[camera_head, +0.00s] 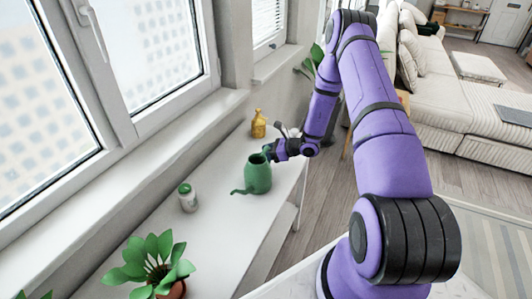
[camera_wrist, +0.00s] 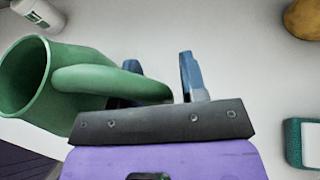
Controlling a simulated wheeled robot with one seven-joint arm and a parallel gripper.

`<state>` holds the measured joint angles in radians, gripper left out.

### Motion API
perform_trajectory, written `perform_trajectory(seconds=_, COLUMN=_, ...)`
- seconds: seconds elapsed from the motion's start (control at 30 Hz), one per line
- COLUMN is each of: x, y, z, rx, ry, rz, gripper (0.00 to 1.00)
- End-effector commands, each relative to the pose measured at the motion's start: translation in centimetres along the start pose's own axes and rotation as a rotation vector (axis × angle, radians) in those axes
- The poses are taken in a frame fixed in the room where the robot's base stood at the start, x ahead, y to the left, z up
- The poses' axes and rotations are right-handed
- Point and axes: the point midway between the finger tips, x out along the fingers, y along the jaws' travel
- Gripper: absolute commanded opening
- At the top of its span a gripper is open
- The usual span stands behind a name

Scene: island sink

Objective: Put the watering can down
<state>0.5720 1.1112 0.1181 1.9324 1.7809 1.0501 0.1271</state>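The green watering can (camera_head: 257,178) is over the white counter, mouth up, with its thin spout low on the left. I cannot tell whether its base touches the counter. My gripper (camera_head: 271,153) is at its upper right side. In the wrist view, the can (camera_wrist: 62,118) is at the left, and its handle (camera_wrist: 105,83) runs across to my gripper (camera_wrist: 160,72). The left finger is partly hidden behind the handle.
A yellow bottle (camera_head: 258,124) stands behind the can, and a white jar with a green lid (camera_head: 187,198) stands to its left. A potted plant (camera_head: 150,265) is at the near end. Bare counter (camera_head: 215,225) lies in front of the can. A window borders the left side.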

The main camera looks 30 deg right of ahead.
Motion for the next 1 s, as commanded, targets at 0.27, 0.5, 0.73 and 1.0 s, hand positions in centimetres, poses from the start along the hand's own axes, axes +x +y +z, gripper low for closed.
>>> perform_trajectory(seconds=0.27, x=0.0, y=0.0, z=0.0, rx=0.0, ry=0.0, rz=0.0, gripper=0.44)
perform_trajectory(seconds=0.5, x=-1.9, y=-0.1, z=0.2, rx=0.0, ry=0.002, rz=-0.002, gripper=0.44)
perform_trajectory(seconds=0.73, x=-6.5, y=0.0, z=0.3, rx=0.0, ry=0.001, rz=-0.003, gripper=0.44)
perform_trajectory(seconds=1.0, x=-10.8, y=0.0, z=0.2, rx=0.0, ry=0.0, rz=-0.001, gripper=0.44)
